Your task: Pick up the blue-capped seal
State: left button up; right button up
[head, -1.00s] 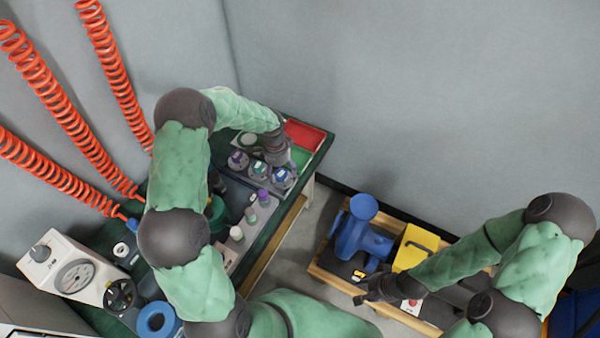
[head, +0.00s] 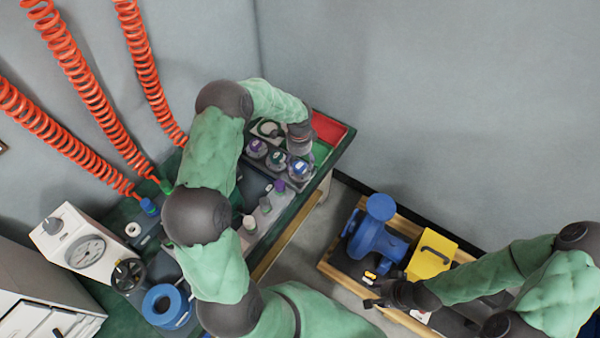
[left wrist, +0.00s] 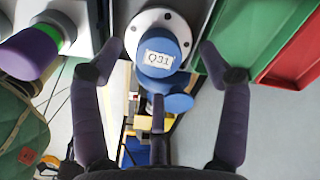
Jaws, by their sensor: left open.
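The blue-capped seal (head: 299,166) stands at the near right end of a grey rack of seals on the green bench. In the left wrist view its blue cap (left wrist: 160,52) has a white label and sits over a round pale flange with bolt holes. My left gripper (head: 300,149) is at this seal. In the left wrist view the left gripper (left wrist: 160,62) is open, with one finger on each side of the cap and gaps between. My right gripper (head: 368,292) is away at the lower right, by the wooden pallet, its fingers apart and empty.
Red (head: 328,128) and green (head: 320,153) trays lie at the bench end. A blue pump (head: 375,235) and yellow box (head: 432,256) sit on a pallet. Gauge box (head: 75,250) at left.

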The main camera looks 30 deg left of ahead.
aim_at(300, 165)
pick_arm(q)
notch_tip(300, 165, down, 4)
jog(key=shift+d+r+b, duration=0.15)
jog(key=shift+b, duration=0.5)
jog(key=shift+r, duration=0.15)
grip_shut()
